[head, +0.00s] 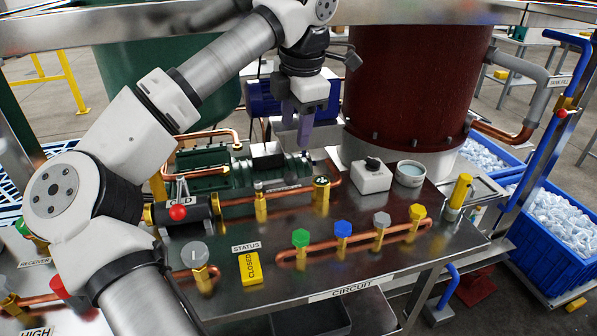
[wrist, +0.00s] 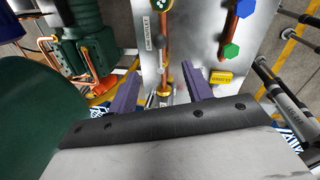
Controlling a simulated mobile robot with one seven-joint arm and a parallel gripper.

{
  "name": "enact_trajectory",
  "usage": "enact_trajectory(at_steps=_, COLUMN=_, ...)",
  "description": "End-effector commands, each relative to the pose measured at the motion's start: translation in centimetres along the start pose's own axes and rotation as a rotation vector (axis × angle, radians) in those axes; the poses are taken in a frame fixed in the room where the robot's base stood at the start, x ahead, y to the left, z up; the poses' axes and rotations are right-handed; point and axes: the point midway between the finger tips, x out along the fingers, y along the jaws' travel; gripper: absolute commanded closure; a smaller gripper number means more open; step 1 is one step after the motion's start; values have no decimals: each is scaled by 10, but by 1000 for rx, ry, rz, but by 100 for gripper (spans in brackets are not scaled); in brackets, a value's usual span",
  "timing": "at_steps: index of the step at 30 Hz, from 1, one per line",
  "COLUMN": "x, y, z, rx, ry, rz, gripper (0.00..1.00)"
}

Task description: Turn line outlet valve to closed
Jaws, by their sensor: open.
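A copper line with two brass valves runs along the back of the steel bench, with a small label (head: 290,188) between them, too small to read surely. The left brass valve (head: 261,204) has a small grey top. The right one (head: 321,192) has a dark green round top, also at the top of the wrist view (wrist: 161,5). My gripper (head: 297,120) is open and empty, above and behind the line.
A yellow status block reading CLOSED (head: 250,268) lies in front. Green, blue, grey and yellow hexagonal knobs stand on the circuit pipe (head: 350,242). A grey knob (head: 194,254) is at left. A white switch box (head: 371,177) and dark red tank (head: 410,80) stand behind.

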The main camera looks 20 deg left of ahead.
Motion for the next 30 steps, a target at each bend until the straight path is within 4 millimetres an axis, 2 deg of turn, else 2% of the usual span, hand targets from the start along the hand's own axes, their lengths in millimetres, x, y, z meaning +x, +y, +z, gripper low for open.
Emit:
enact_trajectory(at_steps=5, x=26, y=0, z=0, rx=0, ry=0, rz=-4, gripper=50)
enact_trajectory(at_steps=12, x=78, y=-1, z=1, rx=2, ry=-1, rz=-4, gripper=50)
enact_trajectory(at_steps=18, x=112, y=-1, z=1, rx=1, ry=-1, rz=-4, gripper=50)
enact_trajectory(at_steps=24, x=130, y=0, z=1, rx=0, ry=-1, rz=-2, gripper=50)
enact_trajectory(at_steps=30, x=133, y=0, z=1, rx=0, ry=-1, rz=0, gripper=50)
